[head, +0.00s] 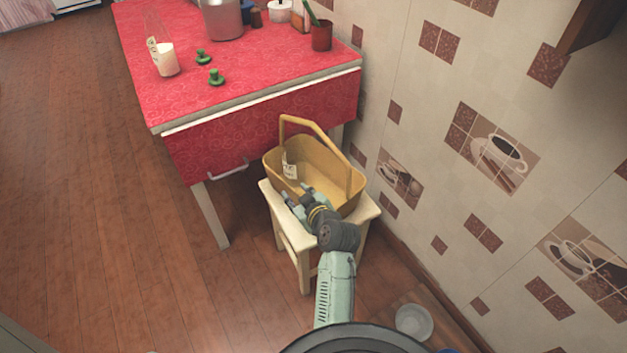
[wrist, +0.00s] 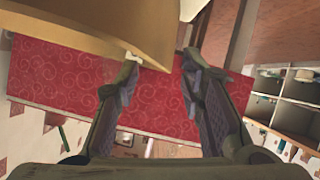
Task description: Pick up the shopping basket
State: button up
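The shopping basket (head: 338,179) is yellow with a raised arched handle (head: 318,131) and a white tag. It stands upright on a small cream stool (head: 295,229) beside the red counter. My gripper (head: 300,193) is at the basket's near left side in the head view. In the wrist view the two fingers of my gripper (wrist: 158,70) are spread apart with nothing seen between them but background. A yellow surface, likely the basket's wall (wrist: 90,30), fills the upper left there, close to the left fingertip. Whether they touch cannot be told.
The red counter (head: 250,130) stands behind the stool, with a pot (head: 222,18), a candle jar (head: 166,60) and two green knobbed items (head: 216,77) on it. The tiled wall (head: 430,170) is close on the right. A bowl (head: 414,321) lies low at right. The left floor is clear.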

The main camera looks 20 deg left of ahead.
aim_at(291, 190)
jog(key=shift+s+p+x, duration=0.25)
jog(key=shift+p+x, duration=0.5)
jog(key=shift+x, duration=2.05)
jog(key=shift+a+f, duration=0.15)
jog(key=shift+c, duration=0.2)
grip_shut()
